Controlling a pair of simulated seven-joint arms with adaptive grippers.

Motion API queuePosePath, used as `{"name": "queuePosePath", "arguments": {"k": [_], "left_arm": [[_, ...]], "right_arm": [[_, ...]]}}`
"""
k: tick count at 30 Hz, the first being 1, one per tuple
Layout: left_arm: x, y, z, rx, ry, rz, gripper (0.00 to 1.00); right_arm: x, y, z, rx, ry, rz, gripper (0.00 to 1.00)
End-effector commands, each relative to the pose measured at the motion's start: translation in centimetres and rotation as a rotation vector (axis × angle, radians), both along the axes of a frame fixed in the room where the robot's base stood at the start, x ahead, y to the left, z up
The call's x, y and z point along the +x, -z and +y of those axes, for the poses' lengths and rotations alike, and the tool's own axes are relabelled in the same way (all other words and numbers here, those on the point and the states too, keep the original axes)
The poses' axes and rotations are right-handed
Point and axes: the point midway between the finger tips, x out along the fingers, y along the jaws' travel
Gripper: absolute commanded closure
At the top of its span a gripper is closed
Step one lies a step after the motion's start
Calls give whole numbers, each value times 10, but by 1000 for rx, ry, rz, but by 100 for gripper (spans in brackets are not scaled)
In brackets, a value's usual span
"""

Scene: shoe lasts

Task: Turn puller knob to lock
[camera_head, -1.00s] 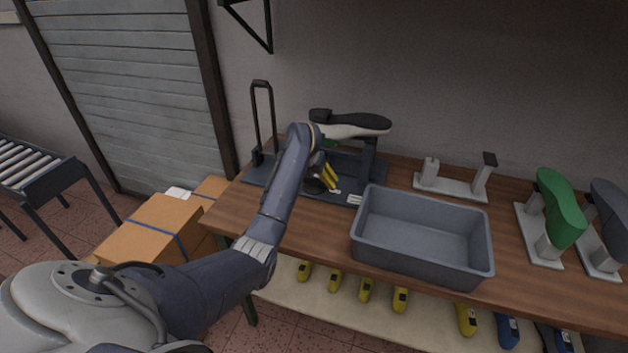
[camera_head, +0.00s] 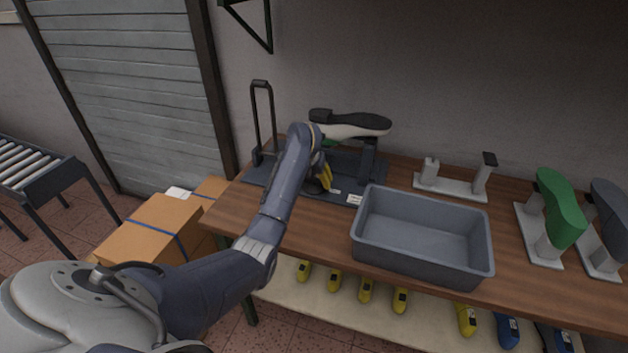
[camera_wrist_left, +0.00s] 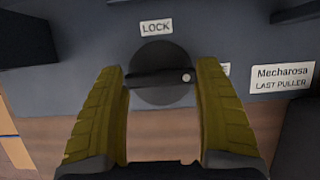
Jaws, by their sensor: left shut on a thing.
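The puller knob (camera_wrist_left: 152,58) is a dark round disc with a raised bar, in the left wrist view. The bar lies nearly level in that picture, with its white dot at the right end. A LOCK label (camera_wrist_left: 156,27) sits above the knob. My left gripper (camera_wrist_left: 163,74) has its yellow fingers on either side of the knob, shut on it. In the head view, my left gripper (camera_head: 324,178) is at the front of the dark last puller (camera_head: 345,192), and the knob is hidden. A second label right of the knob is mostly covered by a finger. My right gripper is out of view.
A pale last with a dark sole (camera_head: 352,124) sits on top of the puller. A grey bin (camera_head: 425,262) stands close to its right. An empty stand (camera_head: 452,187) and a green last (camera_head: 560,212) are farther right. Bare wooden tabletop (camera_head: 270,215) shows in front of the puller.

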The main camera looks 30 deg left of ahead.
Motion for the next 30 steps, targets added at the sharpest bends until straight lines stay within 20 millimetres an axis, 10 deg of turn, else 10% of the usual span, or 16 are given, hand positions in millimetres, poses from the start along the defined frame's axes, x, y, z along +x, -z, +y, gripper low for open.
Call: {"name": "queuePosePath", "arguments": {"k": [30], "left_arm": [[1,4,-7,-6,-636,9,60]], "right_arm": [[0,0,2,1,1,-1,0]]}}
